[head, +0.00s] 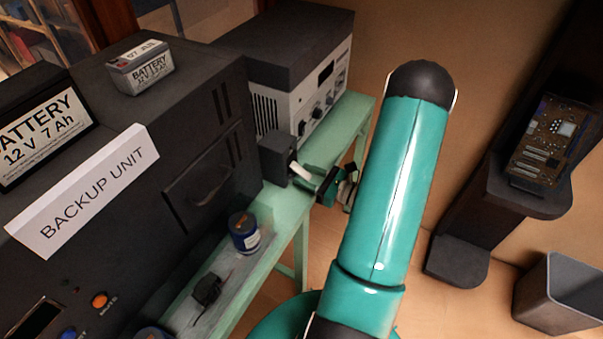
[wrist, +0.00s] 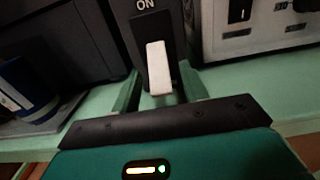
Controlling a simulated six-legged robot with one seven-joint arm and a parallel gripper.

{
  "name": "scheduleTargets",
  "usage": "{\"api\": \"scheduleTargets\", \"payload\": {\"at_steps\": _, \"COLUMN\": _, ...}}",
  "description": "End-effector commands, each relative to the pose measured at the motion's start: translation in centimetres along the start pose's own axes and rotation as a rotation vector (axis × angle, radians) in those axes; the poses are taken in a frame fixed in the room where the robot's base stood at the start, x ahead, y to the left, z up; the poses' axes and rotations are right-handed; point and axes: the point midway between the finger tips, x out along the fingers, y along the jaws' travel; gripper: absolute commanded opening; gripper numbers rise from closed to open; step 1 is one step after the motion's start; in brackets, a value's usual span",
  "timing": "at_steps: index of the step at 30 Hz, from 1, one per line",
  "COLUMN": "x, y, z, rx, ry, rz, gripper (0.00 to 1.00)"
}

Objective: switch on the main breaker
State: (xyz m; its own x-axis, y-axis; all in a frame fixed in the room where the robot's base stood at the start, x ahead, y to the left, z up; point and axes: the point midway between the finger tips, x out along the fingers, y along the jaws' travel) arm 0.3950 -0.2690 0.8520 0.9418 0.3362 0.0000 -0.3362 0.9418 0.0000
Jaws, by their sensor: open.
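The main breaker is a dark box (head: 277,155) on the green bench, in front of the grey instrument. Its white lever (head: 301,173) sticks out toward my gripper. In the wrist view the breaker (wrist: 180,35) carries the word ON above the white lever (wrist: 159,68), whose free end points down in the picture. My gripper (wrist: 158,88) is open, with one green finger on each side of the lever's lower end. A gap shows on both sides, so neither finger visibly touches it. In the head view my gripper (head: 320,178) is small and partly hidden by my arm.
A black backup unit (head: 200,150) with batteries on top stands left of the breaker. The grey instrument (head: 305,105) with knobs stands behind it. A blue can (head: 244,233) sits on the green bench (head: 285,212). A bin (head: 560,290) stands on the right floor.

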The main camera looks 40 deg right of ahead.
Motion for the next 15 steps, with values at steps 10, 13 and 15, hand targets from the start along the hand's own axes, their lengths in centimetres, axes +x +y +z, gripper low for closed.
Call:
{"api": "scheduleTargets", "payload": {"at_steps": 10, "x": 2.0, "y": -0.1, "z": 0.0, "rx": -0.001, "ry": 0.000, "rz": -0.001, "gripper": 0.44}}
{"api": "scheduleTargets", "payload": {"at_steps": 13, "x": 1.9, "y": -0.1, "z": 0.0, "rx": -0.001, "ry": 0.000, "rz": -0.001, "gripper": 0.44}}
{"api": "scheduleTargets", "payload": {"at_steps": 15, "x": 1.9, "y": -0.1, "z": 0.0, "rx": -0.001, "ry": 0.000, "rz": -0.001, "gripper": 0.34}}
